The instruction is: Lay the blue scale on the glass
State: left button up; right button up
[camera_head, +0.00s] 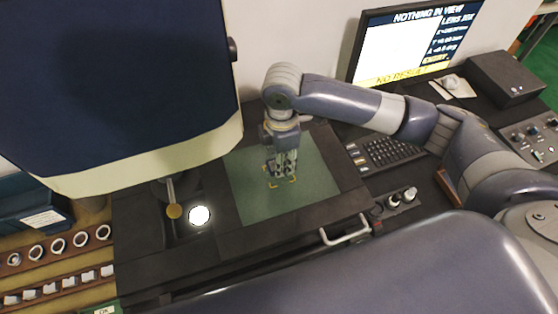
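I cannot make out the blue scale; the yellow corner marks (292,181) on the green mat (315,176) lie under my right gripper, which may hide it. A bright round lit spot, seemingly the glass (199,215), lies on the dark bench to the left of the mat. My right gripper (282,170) points straight down over the marked spot, with its fingers near the mat. The fingers look close together, but I cannot tell whether they hold anything. My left gripper is not in view.
A large blue and cream machine head (130,80) overhangs the upper left. A brass-coloured disc (174,211) is beside the lit spot. Rings stand in a rack (58,247) at left. A keyboard (388,153), and a screen (410,45) reading "NOTHING IN VIEW", are at right.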

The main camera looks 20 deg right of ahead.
jog(key=shift+w+a, duration=0.25)
jog(key=shift+f+p, duration=0.25)
jog(key=shift+p, duration=0.05)
notch_tip(320, 180, down, 3)
jog(key=shift+r+p, duration=0.1)
jog(key=shift+p, duration=0.5)
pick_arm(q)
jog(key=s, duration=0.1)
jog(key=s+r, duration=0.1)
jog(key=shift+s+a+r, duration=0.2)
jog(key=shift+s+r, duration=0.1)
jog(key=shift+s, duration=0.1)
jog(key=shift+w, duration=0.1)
pick_arm(e)
jog(key=shift+f, duration=0.25)
jog(key=o, duration=1.1)
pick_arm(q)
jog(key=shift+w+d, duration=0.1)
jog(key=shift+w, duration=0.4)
